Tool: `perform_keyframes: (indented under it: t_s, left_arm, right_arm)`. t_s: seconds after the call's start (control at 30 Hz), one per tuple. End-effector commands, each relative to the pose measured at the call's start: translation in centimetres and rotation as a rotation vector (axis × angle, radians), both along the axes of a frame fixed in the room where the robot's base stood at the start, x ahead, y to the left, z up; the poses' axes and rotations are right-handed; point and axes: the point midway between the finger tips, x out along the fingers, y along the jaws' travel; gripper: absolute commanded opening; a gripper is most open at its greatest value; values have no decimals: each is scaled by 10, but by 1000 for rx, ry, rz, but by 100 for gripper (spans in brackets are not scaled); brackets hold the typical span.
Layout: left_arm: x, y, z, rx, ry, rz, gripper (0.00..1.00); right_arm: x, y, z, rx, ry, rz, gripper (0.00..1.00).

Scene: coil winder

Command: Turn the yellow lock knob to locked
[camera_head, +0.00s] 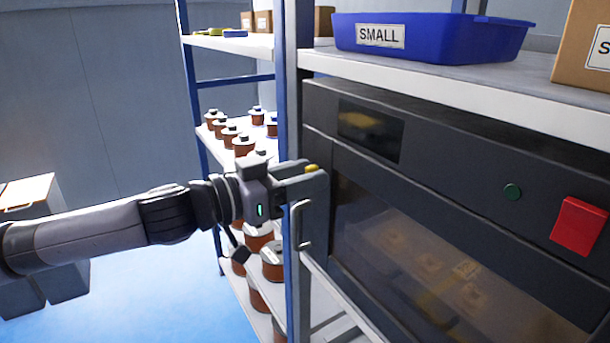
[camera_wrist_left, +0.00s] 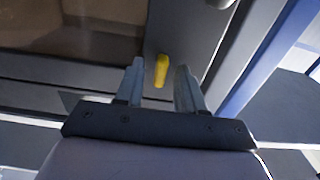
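The yellow lock knob (camera_wrist_left: 162,70) shows between the two fingers of my left gripper (camera_wrist_left: 158,82) in the left wrist view. Its long side runs nearly in line with the fingers. The fingers are apart, with a visible gap on both sides of the knob. In the head view a small bit of the yellow knob (camera_head: 312,168) shows at my left gripper (camera_head: 298,176), by the left edge of the dark machine (camera_head: 318,215). The fingers partly hide the knob there. My right gripper is in neither view.
A metal handle (camera_head: 300,225) stands just below my left gripper. Shelves with copper coils stand behind the arm. A blue bin (camera_head: 430,38) sits above the machine.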

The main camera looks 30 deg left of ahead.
Motion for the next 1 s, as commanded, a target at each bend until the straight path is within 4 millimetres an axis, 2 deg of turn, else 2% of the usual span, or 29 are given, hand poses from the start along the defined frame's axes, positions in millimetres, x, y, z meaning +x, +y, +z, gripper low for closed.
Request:
perform_keyframes:
  t_s: [0.07,0.2,0.67,1.0]
  left_arm:
    - [0,0,0,0,0,0,38]
    - [0,0,0,0,0,0,0]
    - [0,0,0,53,-30,-1,0]
    - [-1,-1,1,272,-159,-1,0]
  right_arm:
    - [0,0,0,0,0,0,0]
    - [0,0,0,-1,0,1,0]
    - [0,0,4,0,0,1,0]
    - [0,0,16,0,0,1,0]
